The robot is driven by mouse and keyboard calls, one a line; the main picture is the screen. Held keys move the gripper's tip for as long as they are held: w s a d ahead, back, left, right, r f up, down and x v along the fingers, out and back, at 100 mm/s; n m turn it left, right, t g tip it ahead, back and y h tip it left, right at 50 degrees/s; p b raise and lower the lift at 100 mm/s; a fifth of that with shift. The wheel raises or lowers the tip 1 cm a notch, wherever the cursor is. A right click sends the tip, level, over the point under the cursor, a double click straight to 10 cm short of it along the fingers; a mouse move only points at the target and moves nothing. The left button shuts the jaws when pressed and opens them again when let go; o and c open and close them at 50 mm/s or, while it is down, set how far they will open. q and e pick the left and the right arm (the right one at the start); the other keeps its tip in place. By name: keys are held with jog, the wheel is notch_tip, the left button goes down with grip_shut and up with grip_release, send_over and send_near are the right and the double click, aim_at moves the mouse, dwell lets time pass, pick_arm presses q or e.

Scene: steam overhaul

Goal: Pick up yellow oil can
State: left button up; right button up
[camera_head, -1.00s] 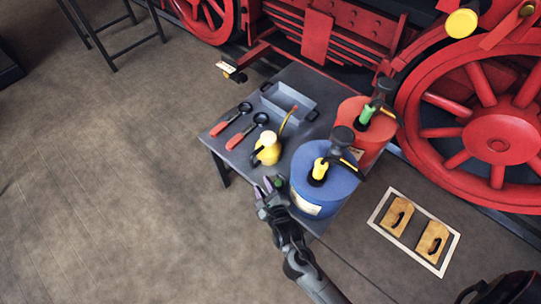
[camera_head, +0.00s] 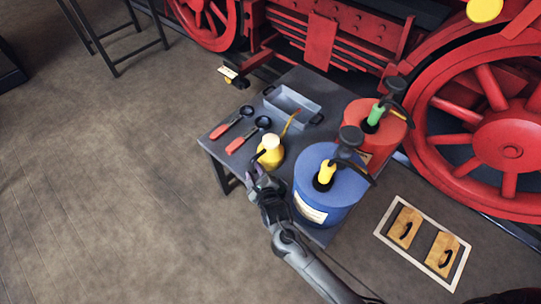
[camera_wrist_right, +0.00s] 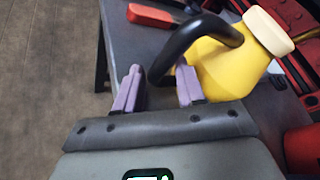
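The yellow oil can (camera_head: 271,155) stands on the dark table, with a cream cap, a thin spout and a black handle. It also shows in the right wrist view (camera_wrist_right: 225,70), with its black handle (camera_wrist_right: 190,42) arching toward my gripper. My right gripper (camera_head: 257,174) is at the table's front edge, just in front of the can. In the wrist view its two purple fingertips (camera_wrist_right: 160,88) are apart, with the handle's lower end near or between them; contact cannot be told. My left gripper is not in view.
A blue drum (camera_head: 327,200) with a yellow-handled pump stands close right of the gripper, and a red drum (camera_head: 385,135) behind it. Two red-handled tools (camera_head: 240,140) and a grey tray (camera_head: 291,103) lie on the table (camera_head: 222,152). Red locomotive wheels stand behind.

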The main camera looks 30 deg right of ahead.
jog(key=shift+s+f, duration=0.1)
grip_shut()
dwell(0.3)
